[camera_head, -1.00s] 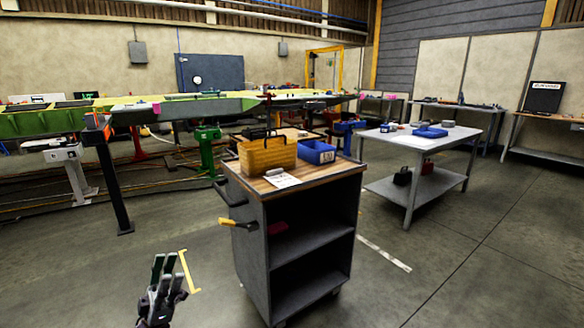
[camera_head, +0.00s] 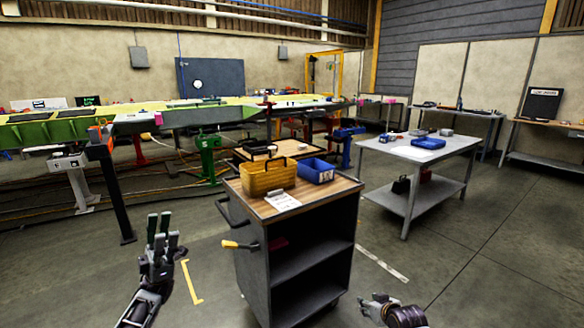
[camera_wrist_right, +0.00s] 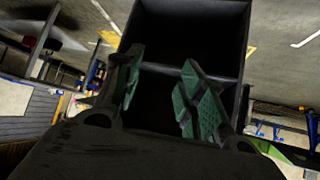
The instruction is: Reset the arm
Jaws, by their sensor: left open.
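My left gripper (camera_head: 161,232) is at the lower left of the head view, left of the cart. It points upward, with its fingers apart and nothing between them. My right gripper (camera_head: 374,303) is low in the head view, right of the cart's base, and only partly seen. In the right wrist view its two green-padded fingers (camera_wrist_right: 164,92) stand apart with nothing between them. The dark cart's shelves show beyond the fingers.
The cart (camera_head: 318,222) stands between my grippers, with a yellow toolbox (camera_head: 266,180), a blue bin (camera_head: 317,171) and a paper sheet (camera_head: 283,201) on top. A screwdriver-like yellow handle (camera_head: 238,245) sticks out at its side. A grey table (camera_head: 462,155) stands right; floor (camera_head: 480,260) is clear there.

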